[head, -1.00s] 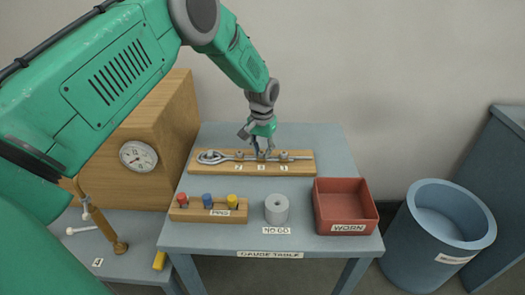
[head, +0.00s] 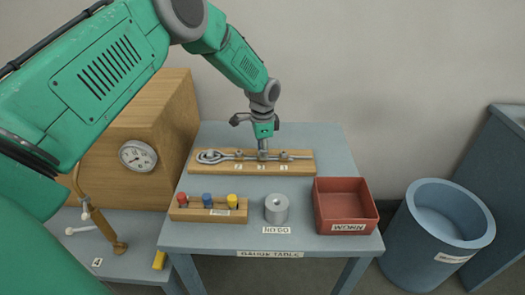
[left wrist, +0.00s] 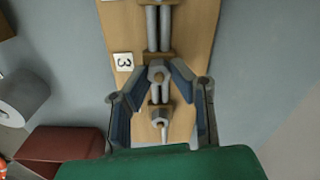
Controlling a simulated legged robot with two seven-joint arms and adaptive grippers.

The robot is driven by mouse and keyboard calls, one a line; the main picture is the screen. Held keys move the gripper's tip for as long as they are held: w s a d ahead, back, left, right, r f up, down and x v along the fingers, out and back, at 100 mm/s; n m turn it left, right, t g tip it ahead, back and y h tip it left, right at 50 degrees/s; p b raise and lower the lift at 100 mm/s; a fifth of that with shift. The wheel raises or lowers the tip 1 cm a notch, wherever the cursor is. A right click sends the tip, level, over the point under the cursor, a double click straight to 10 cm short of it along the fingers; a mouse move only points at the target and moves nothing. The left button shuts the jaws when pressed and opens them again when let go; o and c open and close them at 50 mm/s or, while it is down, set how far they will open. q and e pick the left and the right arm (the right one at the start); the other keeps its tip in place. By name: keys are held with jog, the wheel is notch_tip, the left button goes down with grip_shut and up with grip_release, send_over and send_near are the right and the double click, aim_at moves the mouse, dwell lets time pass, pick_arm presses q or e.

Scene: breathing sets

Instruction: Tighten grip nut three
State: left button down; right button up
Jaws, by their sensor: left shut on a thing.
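A wooden board (head: 300,168) on the gauge table carries a wire rope with an eye (head: 209,157) at its left end. Several metal grips with nuts sit along the rope above small number labels. My left gripper (head: 263,146) points down onto the middle grip. In the left wrist view its blue-grey fingers are shut around a hex nut (left wrist: 157,75), one on each side. A label reading 3 (left wrist: 124,61) lies beside the rope, above and left of that nut in the picture. Another grip (left wrist: 160,114) shows below it. My right gripper is out of view.
In front of the board stand a peg block (head: 182,213) with coloured pegs and a grey NO GO cylinder (head: 276,208). A red WORN tray (head: 346,226) is at the right. A wooden cabinet with a dial (head: 138,156) stands left. A blue bin (head: 437,222) stands on the right.

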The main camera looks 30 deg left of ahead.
pick_arm(q)
jog(key=m, duration=0.6)
jog(key=shift+w+d+r, duration=0.1)
dwell(0.5)
jog(key=c, duration=1.6)
grip_release()
jog(key=shift+o, duration=0.9)
jog(key=shift+f, duration=0.2)
jog(key=shift+r, duration=0.1)
notch_tip(320, 180, up, 12)
jog(key=shift+w, duration=0.1)
